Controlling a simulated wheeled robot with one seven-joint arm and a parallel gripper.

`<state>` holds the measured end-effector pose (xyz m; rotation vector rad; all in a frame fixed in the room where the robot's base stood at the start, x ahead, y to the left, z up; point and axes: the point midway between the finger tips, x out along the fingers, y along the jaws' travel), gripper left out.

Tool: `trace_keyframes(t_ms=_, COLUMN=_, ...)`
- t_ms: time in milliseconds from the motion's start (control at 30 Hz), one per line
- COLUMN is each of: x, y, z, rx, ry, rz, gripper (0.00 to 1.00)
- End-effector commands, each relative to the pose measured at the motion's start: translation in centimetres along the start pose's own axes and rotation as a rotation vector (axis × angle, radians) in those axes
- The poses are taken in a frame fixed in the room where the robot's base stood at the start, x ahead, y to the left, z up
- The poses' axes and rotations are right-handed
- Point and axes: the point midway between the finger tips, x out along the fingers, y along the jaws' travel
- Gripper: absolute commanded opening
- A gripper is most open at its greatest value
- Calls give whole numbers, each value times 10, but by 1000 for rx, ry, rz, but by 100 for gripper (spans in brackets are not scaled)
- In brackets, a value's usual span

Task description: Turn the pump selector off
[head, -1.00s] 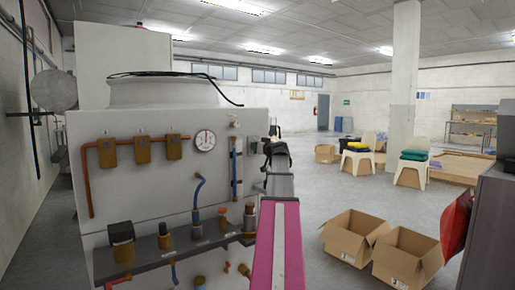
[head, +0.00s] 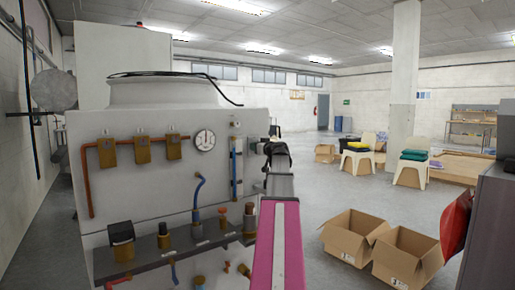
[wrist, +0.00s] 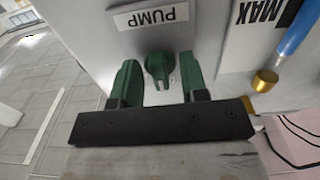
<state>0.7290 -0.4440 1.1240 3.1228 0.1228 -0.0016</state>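The pump selector is a small green knob (wrist: 159,68) on the pale panel, below an upside-down PUMP label (wrist: 158,15) in the wrist view. My gripper (wrist: 160,80) is open, with one green finger on each side of the knob. Gaps show between the knob and both fingers, so it is not clamped. In the head view my gripper (head: 275,154) is a dark shape at the right edge of the machine (head: 150,195). The selector cannot be made out there.
A MAX label (wrist: 268,15), a blue tube (wrist: 298,30) and a brass fitting (wrist: 265,80) sit right of the knob in the wrist view. Open cardboard boxes (head: 354,236) stand on the floor at right. The floor between them and the machine is clear.

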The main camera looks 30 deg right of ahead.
Motion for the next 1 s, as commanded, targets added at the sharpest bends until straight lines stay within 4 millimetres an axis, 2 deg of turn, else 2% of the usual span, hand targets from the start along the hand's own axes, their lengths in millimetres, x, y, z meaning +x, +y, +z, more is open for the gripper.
trace_keyframes(t_ms=167, x=-8, y=0, z=0, rx=1, ry=1, rz=1, gripper=40)
trace_keyframes(t_ms=500, x=-69, y=-1, z=0, rx=0, ry=1, rz=3, gripper=40)
trace_keyframes(t_ms=700, x=-98, y=-1, z=0, rx=0, ry=1, rz=2, gripper=40)
trace_keyframes(t_ms=1000, x=-109, y=0, z=0, rx=0, ry=0, rz=-1, gripper=40)
